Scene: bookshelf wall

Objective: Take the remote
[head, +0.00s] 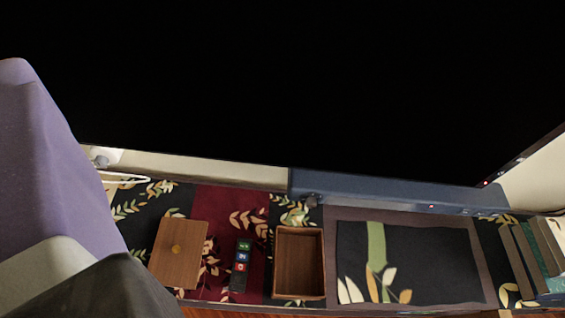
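The remote (240,266) is a narrow dark bar with small green, blue and red buttons. It lies lengthwise on a dark red and black leaf-patterned surface, low in the head view. I can make out no gripper fingers, and nothing is seen touching the remote.
A large black screen (300,90) hangs over the surface and fills the upper view. A blue-grey bar (400,192) runs below its edge. A dark leaf-patterned panel (408,262) lies right of the box. Several books (522,258) stand at the far right.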

